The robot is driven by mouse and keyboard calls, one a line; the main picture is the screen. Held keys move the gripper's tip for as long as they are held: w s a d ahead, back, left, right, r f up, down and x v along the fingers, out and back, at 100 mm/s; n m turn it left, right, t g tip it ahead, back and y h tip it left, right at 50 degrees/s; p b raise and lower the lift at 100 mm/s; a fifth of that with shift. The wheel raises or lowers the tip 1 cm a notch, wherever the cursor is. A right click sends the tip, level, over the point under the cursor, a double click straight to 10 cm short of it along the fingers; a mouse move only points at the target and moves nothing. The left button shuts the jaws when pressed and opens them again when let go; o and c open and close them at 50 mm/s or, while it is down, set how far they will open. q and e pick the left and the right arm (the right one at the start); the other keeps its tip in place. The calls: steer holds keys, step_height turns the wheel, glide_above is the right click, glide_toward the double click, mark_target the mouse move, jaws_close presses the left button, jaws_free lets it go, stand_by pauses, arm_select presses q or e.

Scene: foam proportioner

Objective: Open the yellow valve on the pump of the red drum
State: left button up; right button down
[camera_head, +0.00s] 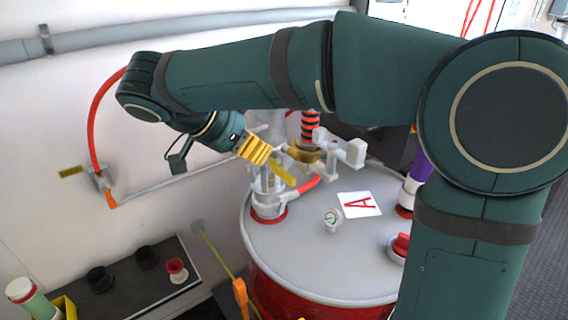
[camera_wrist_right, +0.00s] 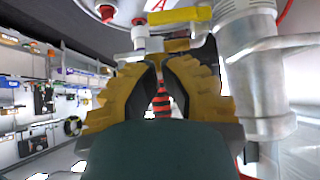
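The yellow valve handle (camera_head: 283,174) is a flat bar on the grey metal pump (camera_head: 268,198), which stands on the lid of the red drum (camera_head: 318,268). In the right wrist view the yellow handle (camera_wrist_right: 180,17) lies above the fingertips, beside the metal pump body (camera_wrist_right: 255,70). My right gripper (camera_head: 258,148) has yellow ridged fingers and is just up and left of the handle in the head view. In the right wrist view the gripper (camera_wrist_right: 160,68) shows a narrow gap between its fingers, with nothing held. My left gripper is out of view.
A red-and-black striped piece (camera_head: 310,126) and a brass fitting (camera_head: 306,154) stand close behind the handle. A gauge (camera_head: 333,219), an "A" card (camera_head: 359,204) and a red cap (camera_head: 400,245) are on the lid. A red hose (camera_head: 97,115) hangs by the left wall.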

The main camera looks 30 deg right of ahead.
mark_target(288, 176)
steer(key=shift+s+r, duration=0.1)
steer(key=b+x, duration=0.1)
steer(key=x, duration=0.9)
stand_by(0.6)
